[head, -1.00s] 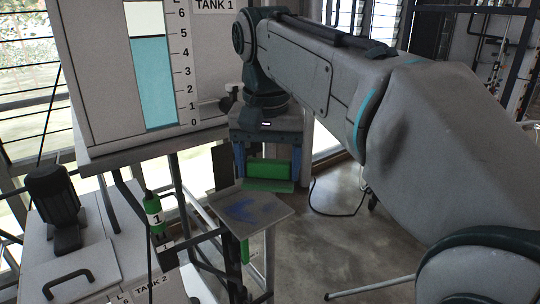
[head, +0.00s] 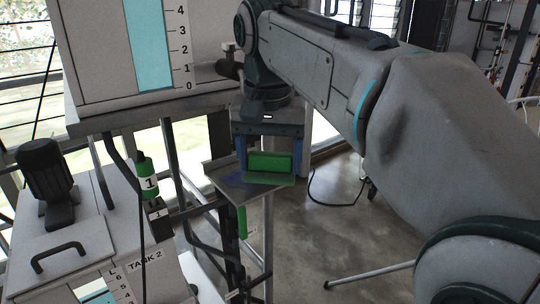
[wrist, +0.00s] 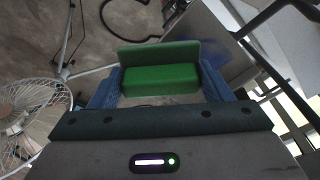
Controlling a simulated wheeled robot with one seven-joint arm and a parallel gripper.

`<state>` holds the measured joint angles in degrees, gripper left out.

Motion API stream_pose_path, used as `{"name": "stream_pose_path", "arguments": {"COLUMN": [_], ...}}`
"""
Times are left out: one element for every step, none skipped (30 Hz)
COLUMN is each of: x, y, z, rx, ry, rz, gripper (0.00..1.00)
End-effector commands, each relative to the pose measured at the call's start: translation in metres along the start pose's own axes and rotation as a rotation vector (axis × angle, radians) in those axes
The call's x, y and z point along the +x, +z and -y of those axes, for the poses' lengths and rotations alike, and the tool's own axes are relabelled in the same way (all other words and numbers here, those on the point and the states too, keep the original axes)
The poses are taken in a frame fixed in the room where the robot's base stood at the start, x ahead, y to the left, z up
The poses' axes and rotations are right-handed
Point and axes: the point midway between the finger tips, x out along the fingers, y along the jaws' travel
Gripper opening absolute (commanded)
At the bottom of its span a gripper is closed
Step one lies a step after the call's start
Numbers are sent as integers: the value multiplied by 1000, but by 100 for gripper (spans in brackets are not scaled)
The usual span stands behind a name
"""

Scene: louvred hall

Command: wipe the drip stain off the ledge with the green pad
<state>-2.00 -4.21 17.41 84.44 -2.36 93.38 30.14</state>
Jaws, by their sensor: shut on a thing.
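My gripper (head: 268,172) is shut on the green pad (head: 269,162), with a blue finger at each end of it. The pad also shows between the fingers in the wrist view (wrist: 160,78). The grey ledge (head: 220,168) is a small flat plate below the tank panel. The drip stain (head: 236,181) is a blue smear on its top, partly hidden by the pad and a finger. The pad overlaps the right part of the ledge in the head view; I cannot tell whether it touches. In the wrist view the ledge (wrist: 222,38) lies to the right of the pad.
The TANK 1 panel (head: 105,60) stands above and behind the ledge. A wire fan (wrist: 30,125) shows at lower left in the wrist view.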

Motion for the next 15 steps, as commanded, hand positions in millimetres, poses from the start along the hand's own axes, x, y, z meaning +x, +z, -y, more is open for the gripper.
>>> {"name": "stream_pose_path", "arguments": {"x": [0,0,0,0,0,0,0,0,0,1,1,2,2,3,4], "y": [0,0,0,0,0,0,0,0,0,0,0,0,0,0,1], "z": [0,0,0,0,0,0,0,0,0,0,0,0,0,0,0], "rx": [0,0,0,0,0,0,0,0,0,0,0,0,0,0,0], "ry": [0,0,0,0,0,0,0,0,0,0,0,0,0,0,0], "rz": [0,0,0,0,0,0,0,0,0,0,0,0,0,0,0], "gripper": [54,54,54,54,54,54,54,54,54,54,54,54,54,54,54]}}
